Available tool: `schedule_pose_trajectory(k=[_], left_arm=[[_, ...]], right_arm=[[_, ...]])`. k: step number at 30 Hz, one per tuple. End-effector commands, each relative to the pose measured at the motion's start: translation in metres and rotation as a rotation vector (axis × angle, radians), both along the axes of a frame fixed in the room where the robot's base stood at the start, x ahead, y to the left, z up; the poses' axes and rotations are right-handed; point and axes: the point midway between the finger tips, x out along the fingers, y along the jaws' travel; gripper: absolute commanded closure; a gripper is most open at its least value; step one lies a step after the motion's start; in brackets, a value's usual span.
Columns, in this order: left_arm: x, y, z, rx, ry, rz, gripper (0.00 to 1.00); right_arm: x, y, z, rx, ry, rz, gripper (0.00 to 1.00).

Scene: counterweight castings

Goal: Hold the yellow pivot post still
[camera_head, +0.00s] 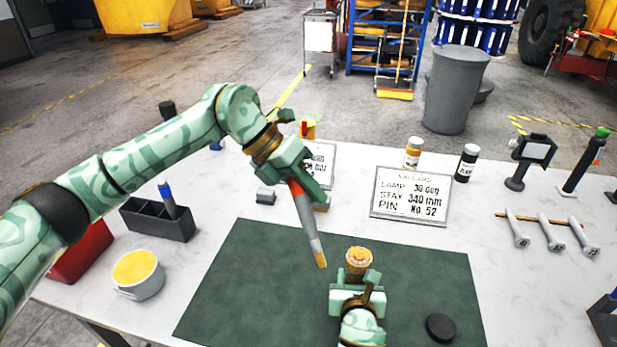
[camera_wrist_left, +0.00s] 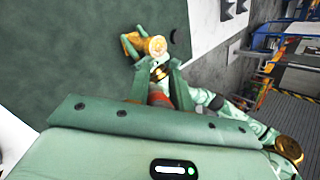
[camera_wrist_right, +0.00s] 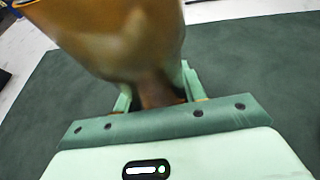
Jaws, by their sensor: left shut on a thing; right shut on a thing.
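A yellow-brown post (camera_head: 358,260) with a round top, which looks like the yellow pivot post, stands over the green mat (camera_head: 255,265). My right gripper (camera_head: 357,285) is shut on its narrow lower part. In the right wrist view the post (camera_wrist_right: 125,40) is large, with a wide upper body. My left gripper (camera_head: 297,172) is shut on a grey and red tool (camera_head: 307,220) with a yellowish tip, slanting down. In the head view the tip shows left of the post, apart from it. The post's foot is hidden.
A black puck (camera_head: 440,327) lies on the mat at right. A lettered sign (camera_head: 410,196), two bottles and several bolts (camera_head: 553,236) stand or lie behind and right. The mat's middle is mostly clear.

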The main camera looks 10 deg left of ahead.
Motion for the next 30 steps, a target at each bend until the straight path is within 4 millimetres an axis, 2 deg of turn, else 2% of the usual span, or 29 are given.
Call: schedule_pose_trajectory(k=[7, 27, 30], left_arm=[[-0.001, -0.001, -0.025, -0.001, 0.001, -0.001, 1.00], [-0.005, -0.063, -0.045, -0.003, 0.000, -0.001, 1.00], [-0.003, -0.051, -0.048, 0.000, 0.002, 0.004, 1.00]], right_arm=[[0.001, 0.000, 0.001, 0.000, -0.002, 0.000, 1.00], [0.001, 0.000, 0.001, 0.000, -0.002, 0.000, 1.00], [0.001, 0.000, 0.001, 0.000, -0.002, 0.000, 1.00]])
